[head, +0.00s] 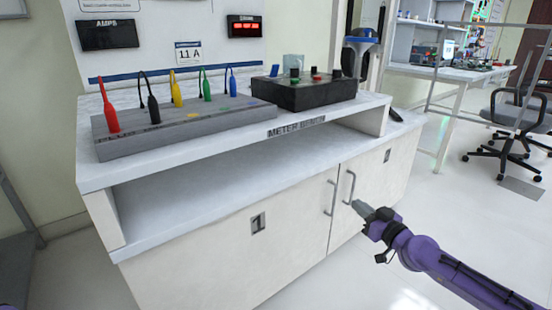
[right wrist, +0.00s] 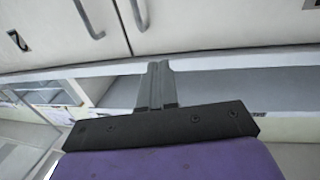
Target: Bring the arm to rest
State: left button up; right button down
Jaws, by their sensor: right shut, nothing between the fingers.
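My right arm is purple and comes in from the lower right of the head view. Its gripper (head: 362,210) is shut and empty, in front of the cabinet doors (head: 285,248). The fingers lie together in the right wrist view (right wrist: 154,84), with the cabinet front and its open shelf beyond them. I cannot tell the exact gap between fingertips and cabinet. My left gripper is not in view.
The meter bench (head: 200,218) bears a grey rack (head: 190,128) with several coloured probes and a black box (head: 305,94). Two door handles (head: 331,197) stick out near my right gripper. Clear floor (head: 430,215) lies to the right, with an office chair (head: 515,112) beyond.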

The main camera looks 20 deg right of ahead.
jog(key=a+f+m+g+h, duration=0.1)
jog(key=a+f+m+g, duration=0.2)
jog(key=a+f+m, duration=0.55)
jog(key=s+a+f+m+g, duration=0.55)
jog(key=s+a+f, duration=0.3)
jog(key=f, duration=0.25)
jog(key=s+f+n+g+h, duration=0.15)
jog(key=s+f, duration=0.25)
jog(key=s, duration=0.4)
jog(key=s+d+f+n+g+h, duration=0.1)
jog(key=s+f+n+g, duration=0.2)
jog(key=s, duration=0.5)
jog(key=s+f+n+g+h, duration=0.15)
jog(key=s+f, duration=0.25)
jog(key=s, duration=0.4)
notch_tip(320, 180, up, 36)
jog(key=p, duration=3.7)
jog(key=shift+s, duration=0.2)
